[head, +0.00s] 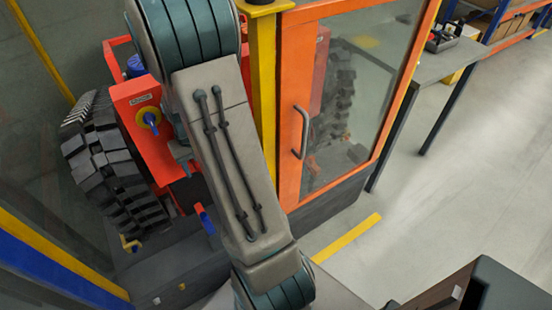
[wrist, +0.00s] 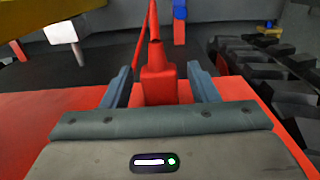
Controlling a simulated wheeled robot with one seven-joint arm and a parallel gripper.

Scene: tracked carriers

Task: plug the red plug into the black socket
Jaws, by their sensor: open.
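The red plug (wrist: 158,86) stands in the middle of the wrist view, with a narrow neck on top and a thin red cable or rod rising behind it. My gripper (wrist: 159,70) is open, with one blue-grey finger on each side of the plug. A gap shows between the plug and each finger. The plug's lower end is hidden behind my gripper's body. I cannot make out the black socket in either view. In the head view my arm hides much of the middle, and I cannot make out the plug there.
A red carrier body (head: 138,108) with a yellow-and-blue knob (head: 150,118) stands beside a black track (head: 110,165). The track also shows close at right in the wrist view (wrist: 265,80). An orange-framed glass door (head: 292,120) stands right of my arm. Open floor (head: 460,190) lies further right.

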